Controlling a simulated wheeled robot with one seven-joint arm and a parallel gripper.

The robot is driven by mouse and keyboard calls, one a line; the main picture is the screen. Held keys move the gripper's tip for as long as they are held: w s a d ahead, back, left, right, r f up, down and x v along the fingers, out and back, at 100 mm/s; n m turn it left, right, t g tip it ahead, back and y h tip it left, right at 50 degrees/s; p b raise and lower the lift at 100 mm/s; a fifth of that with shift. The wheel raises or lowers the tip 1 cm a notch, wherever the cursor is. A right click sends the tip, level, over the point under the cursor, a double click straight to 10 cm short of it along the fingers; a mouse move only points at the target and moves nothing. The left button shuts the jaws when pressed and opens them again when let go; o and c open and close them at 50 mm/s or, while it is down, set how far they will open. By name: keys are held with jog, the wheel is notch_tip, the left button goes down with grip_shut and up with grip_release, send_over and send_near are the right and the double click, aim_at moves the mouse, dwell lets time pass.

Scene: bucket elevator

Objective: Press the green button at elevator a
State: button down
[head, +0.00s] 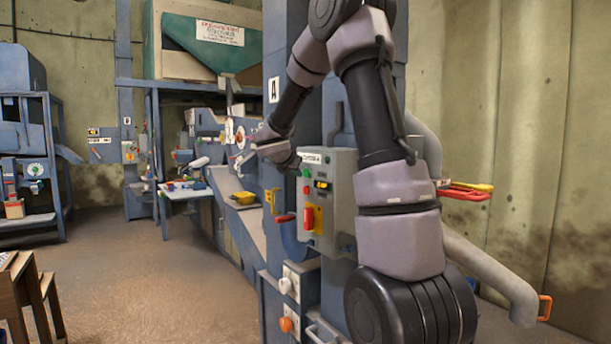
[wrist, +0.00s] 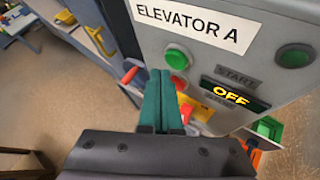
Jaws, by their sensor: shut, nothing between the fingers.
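The elevator A control box (head: 343,190) is grey and stands beside my arm. In the wrist view its label (wrist: 194,22) reads "ELEVATOR A". A round green button (wrist: 178,58) sits just under the label, with a red button (wrist: 179,83) below it. The green button also shows small in the head view (head: 306,172). My gripper (wrist: 160,72) is shut and empty, its two green fingers together. In the wrist view the fingertips lie just left of and slightly below the green button; I cannot tell whether they touch the box.
A second, darker green round piece (wrist: 295,56) sits at the box's right, above a display (wrist: 235,94) reading "OFF". A red switch on a yellow plate (head: 310,217) is lower on the box. A red-handled lever (head: 286,218) sticks out left of it. Open floor (head: 150,270) lies to the left.

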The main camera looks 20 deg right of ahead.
jog(key=shift+w+d, duration=0.1)
jog(key=shift+d, duration=0.35)
jog(key=shift+w+d, duration=0.1)
jog(key=shift+d, duration=0.4)
dwell(0.7)
dwell(0.4)
jog(key=shift+s+a, duration=0.2)
jog(key=shift+a, duration=0.65)
jog(key=a, duration=0.3)
jog(key=s+a, duration=0.1)
jog(key=a, duration=0.1)
dwell(0.7)
